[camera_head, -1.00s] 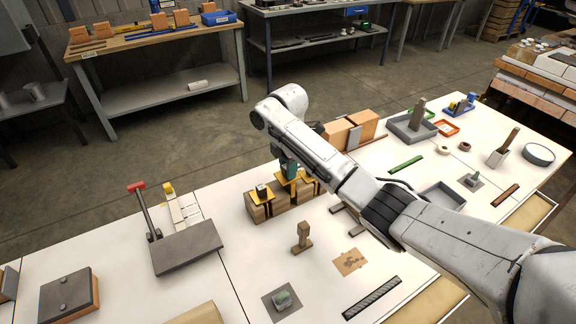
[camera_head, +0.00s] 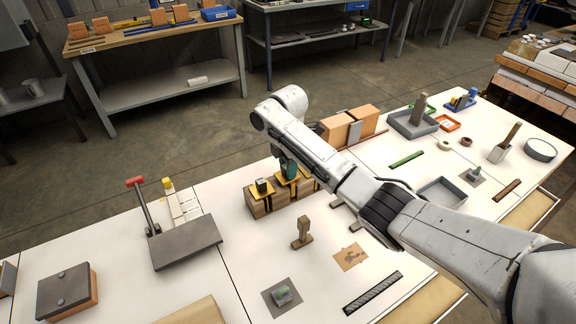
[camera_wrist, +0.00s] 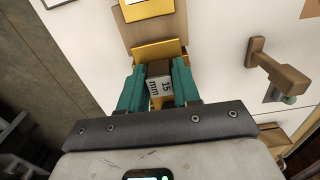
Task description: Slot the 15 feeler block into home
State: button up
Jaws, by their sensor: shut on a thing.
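My gripper (camera_wrist: 159,90) has green fingers shut on both sides of the feeler block (camera_wrist: 160,86), a small grey and brown block marked "15 mm". In the head view my gripper (camera_head: 289,170) is over the wooden stands (camera_head: 268,203), at the right-hand yellow plate (camera_head: 285,181); the block itself is hidden there. In the wrist view a yellow plate (camera_wrist: 160,50) lies just beyond the block. I cannot tell whether the block touches it. A second small block (camera_head: 263,185) sits on the left yellow plate. No label shows which place is home.
A wooden T-shaped piece (camera_head: 302,233) stands in front of the stands. A grey plate (camera_head: 187,244) with a red-handled lever (camera_head: 143,205) is to the left. Orange blocks (camera_head: 349,126) stand behind my arm. White table lies bare between the grey plate and the stands.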

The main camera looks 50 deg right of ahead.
jog(key=shift+f+b, duration=0.35)
jog(key=shift+f, duration=0.35)
jog(key=o, duration=1)
jog(key=shift+o, duration=0.2)
notch_tip(320, 180, up, 11)
jog(key=shift+f+p, duration=0.1)
jog(key=shift+p, duration=0.6)
